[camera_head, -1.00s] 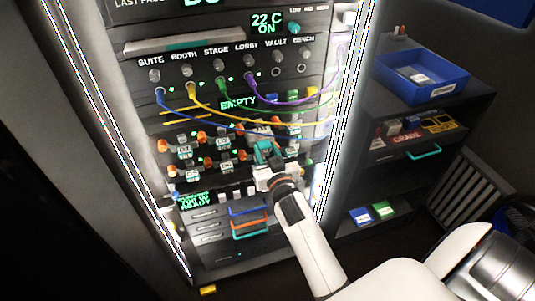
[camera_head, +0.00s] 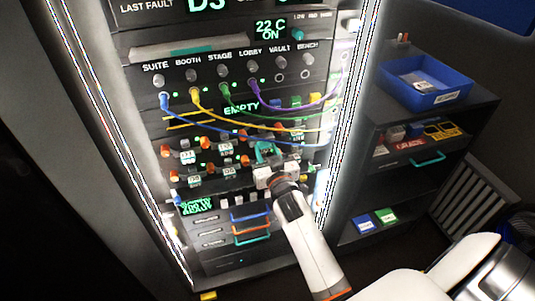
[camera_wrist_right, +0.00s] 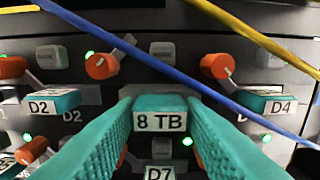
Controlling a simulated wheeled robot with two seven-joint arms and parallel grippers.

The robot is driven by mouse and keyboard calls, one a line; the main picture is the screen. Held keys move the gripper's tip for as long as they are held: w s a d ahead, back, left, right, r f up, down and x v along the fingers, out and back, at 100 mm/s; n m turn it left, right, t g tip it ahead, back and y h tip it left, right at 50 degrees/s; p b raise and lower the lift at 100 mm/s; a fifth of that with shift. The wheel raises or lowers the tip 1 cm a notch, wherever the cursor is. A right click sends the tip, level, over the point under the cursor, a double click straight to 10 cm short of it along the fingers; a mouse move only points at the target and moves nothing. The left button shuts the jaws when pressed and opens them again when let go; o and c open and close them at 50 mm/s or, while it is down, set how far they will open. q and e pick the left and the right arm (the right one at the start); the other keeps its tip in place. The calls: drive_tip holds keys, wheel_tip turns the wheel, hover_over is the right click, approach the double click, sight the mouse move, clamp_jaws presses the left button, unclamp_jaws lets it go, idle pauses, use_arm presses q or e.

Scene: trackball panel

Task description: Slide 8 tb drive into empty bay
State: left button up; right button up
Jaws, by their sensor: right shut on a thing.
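My right gripper (camera_head: 264,151) is at the drive rows of the rack. In the right wrist view its teal fingers (camera_wrist_right: 160,130) are shut on both sides of the 8 TB drive (camera_wrist_right: 161,121). The drive's teal front and white label face the camera. It is lined up between the D2 drive (camera_wrist_right: 40,106) and the D4 drive (camera_wrist_right: 268,103), above a D7 label (camera_wrist_right: 159,173). The bay opening behind it is hidden, and I cannot tell how deep the drive is in. My left gripper is not in view.
A blue cable (camera_wrist_right: 150,70) and a yellow cable (camera_wrist_right: 255,38) cross close above the drive. Orange-knobbed levers (camera_wrist_right: 102,66) stand out near it. A shelf with a blue bin (camera_head: 425,90) is at the right.

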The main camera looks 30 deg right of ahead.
drive_tip(key=shift+x, duration=1.15)
drive_tip(key=o, duration=1)
drive_tip(key=shift+o, duration=0.2)
drive_tip(key=shift+s+a+f, duration=0.1)
drive_tip(key=shift+s+a, duration=0.05)
drive_tip(key=shift+s, duration=0.2)
drive_tip(key=b+v, duration=0.2)
drive_tip(key=v, duration=0.9)
drive_tip(key=shift+s, duration=0.2)
